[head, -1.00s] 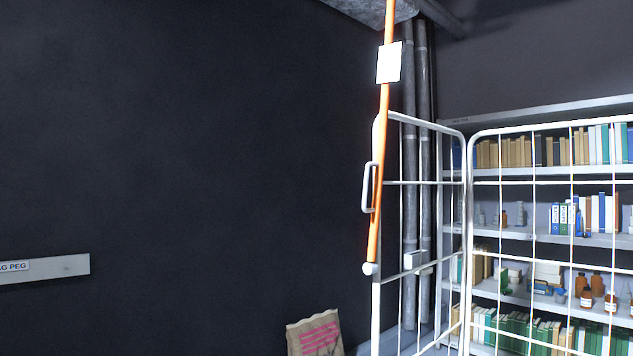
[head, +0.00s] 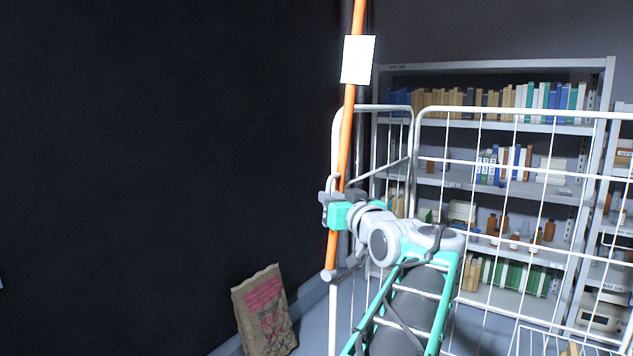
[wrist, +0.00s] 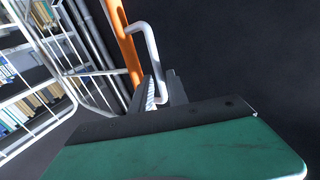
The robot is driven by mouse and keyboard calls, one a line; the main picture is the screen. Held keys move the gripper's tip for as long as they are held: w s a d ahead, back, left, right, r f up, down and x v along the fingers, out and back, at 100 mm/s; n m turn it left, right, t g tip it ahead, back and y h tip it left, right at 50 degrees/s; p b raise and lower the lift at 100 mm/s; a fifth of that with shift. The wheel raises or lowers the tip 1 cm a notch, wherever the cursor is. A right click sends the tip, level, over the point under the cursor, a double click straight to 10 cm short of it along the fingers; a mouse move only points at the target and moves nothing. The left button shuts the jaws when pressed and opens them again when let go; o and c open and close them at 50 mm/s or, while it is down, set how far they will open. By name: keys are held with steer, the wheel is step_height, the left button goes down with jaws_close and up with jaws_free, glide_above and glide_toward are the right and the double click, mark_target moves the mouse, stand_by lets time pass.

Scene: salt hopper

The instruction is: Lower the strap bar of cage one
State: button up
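The strap bar is a long orange bar (head: 347,130) with a white label plate (head: 358,60), standing nearly upright and slightly tilted at the cage's left edge. Its lower end has a pale round cap (head: 328,275). A grey loop handle (wrist: 149,45) sticks out from the bar in the wrist view. My gripper (head: 330,198) is at this handle, in front of the bar. In the wrist view my gripper (wrist: 161,88) has its fingers on either side of the handle's lower part, with a ridged inner pad showing, so it looks open. The head view hides most of the handle.
The white wire cage (head: 480,108) stands right of the bar, with shelves (head: 500,64) of books and bottles behind it. A brown paper sack (head: 265,312) leans at the dark wall below left. The space left of the bar is clear.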

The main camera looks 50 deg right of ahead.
steer(key=p+x, duration=0.1)
steer(key=x, duration=0.4)
steer(key=shift+w+d+f+p, duration=0.1)
steer(key=shift+w+d+p, duration=0.1)
steer(key=shift+w+p, duration=0.1)
jaws_close()
stand_by(1.1)
